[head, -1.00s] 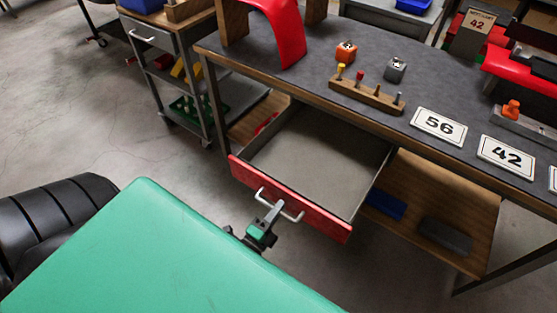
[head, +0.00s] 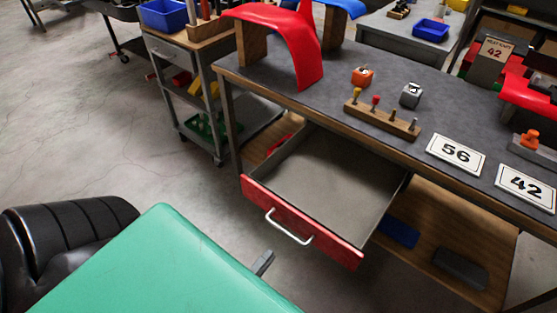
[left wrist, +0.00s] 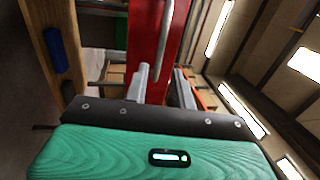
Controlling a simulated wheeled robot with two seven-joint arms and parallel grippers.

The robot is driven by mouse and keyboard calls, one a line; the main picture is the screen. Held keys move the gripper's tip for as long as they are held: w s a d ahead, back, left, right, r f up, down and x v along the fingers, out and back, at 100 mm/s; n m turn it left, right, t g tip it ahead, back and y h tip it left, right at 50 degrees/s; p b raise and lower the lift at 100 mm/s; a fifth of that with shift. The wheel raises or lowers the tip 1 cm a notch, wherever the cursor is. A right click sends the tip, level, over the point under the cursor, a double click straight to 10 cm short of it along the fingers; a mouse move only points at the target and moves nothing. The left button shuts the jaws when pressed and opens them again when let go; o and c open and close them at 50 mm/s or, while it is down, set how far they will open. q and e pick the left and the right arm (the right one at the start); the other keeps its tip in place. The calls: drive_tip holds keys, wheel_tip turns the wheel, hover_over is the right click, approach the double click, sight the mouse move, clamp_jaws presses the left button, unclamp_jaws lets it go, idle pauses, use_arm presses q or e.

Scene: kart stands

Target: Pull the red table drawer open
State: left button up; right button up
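The red table drawer (head: 300,222) is pulled well out of the workbench, and its empty grey inside shows in the head view. Its silver bar handle (head: 288,227) is bare. A grey fingertip of my left gripper (head: 262,263) shows just in front of the drawer, below the handle and apart from it; my green arm cover hides the rest. In the left wrist view, the two fingers of my left gripper (left wrist: 161,85) stand apart with nothing between them. The red drawer front (left wrist: 144,50) and the handle (left wrist: 165,40) lie beyond the fingertips. My right gripper is out of view.
The workbench (head: 300,92) carries a red curved panel (head: 290,40), a wooden peg block (head: 382,120) and number cards (head: 455,153). A grey cart (head: 183,80) stands to its left. A lower shelf (head: 440,245) holds blue and dark blocks. Floor to the left is clear.

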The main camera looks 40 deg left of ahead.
use_arm(q)
drive_tip(key=shift+s+a+f, duration=0.1)
drive_tip(key=shift+s+f, duration=0.1)
drive_tip(key=shift+s, duration=0.85)
drive_tip(key=shift+s+f, duration=0.2)
drive_tip(key=shift+s, duration=0.85)
